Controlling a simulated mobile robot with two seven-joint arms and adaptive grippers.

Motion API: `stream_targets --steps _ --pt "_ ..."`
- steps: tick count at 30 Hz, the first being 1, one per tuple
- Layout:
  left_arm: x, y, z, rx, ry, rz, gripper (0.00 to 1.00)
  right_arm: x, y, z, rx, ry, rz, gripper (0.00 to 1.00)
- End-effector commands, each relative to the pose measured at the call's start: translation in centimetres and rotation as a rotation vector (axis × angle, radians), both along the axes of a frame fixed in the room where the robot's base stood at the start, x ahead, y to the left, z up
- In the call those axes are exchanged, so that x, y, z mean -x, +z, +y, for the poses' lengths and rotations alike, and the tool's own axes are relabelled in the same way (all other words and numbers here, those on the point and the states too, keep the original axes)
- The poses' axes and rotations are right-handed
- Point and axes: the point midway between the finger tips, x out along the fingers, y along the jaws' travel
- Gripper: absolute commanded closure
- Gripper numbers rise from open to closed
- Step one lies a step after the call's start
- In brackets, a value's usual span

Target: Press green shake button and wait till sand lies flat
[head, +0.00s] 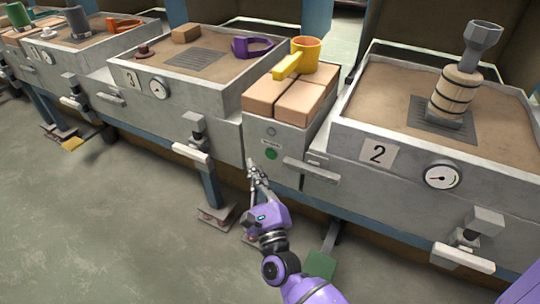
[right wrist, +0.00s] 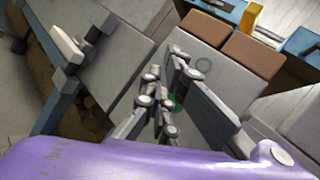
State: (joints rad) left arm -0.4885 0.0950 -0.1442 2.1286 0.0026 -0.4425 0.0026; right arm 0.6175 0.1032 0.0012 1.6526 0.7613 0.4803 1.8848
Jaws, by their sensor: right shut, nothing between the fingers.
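The green button (head: 271,154) is on the grey front panel between sandbox 3 and sandbox 2, under a small label. My right gripper (head: 252,167) is shut and empty, just left of and slightly below the button in the head view. In the right wrist view its fingers (right wrist: 168,75) partly cover the button (right wrist: 179,103); I cannot tell whether they touch. Sandbox 2 (head: 352,131) holds brown sand (head: 395,85), with a barrel-shaped piece (head: 457,92) on a grate. Sandbox 3 (head: 180,105) also holds sand (head: 215,77). My left gripper is out of view.
Pinkish bricks (head: 283,92) and a yellow cup (head: 306,53) sit on top of the button cabinet. A drawer handle (head: 311,170) and clamp levers (head: 194,155) stick out in front. The green floor at the left is open.

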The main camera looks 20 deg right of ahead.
Motion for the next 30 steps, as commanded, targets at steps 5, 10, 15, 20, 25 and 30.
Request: stream_targets --steps 5,10,15,20,25,30 --pt "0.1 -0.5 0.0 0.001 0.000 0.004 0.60 -1.4 -0.2 -1.8 0.002 0.001 0.002 1.00" --pt "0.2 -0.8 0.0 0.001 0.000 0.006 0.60 -2.2 -0.1 -2.8 0.001 0.001 0.001 1.00" --pt "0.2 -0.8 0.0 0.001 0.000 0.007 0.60 -2.5 -0.1 -3.1 -0.001 0.002 0.002 1.00" --pt "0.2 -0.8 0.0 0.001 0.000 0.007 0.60 -2.5 0.0 -3.1 -0.001 0.001 0.001 1.00" --pt "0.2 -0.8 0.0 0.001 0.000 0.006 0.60 -2.5 0.0 -3.1 0.000 0.000 0.001 1.00" --pt "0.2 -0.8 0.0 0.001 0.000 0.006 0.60 -2.5 0.0 -3.1 0.000 0.000 0.001 1.00"
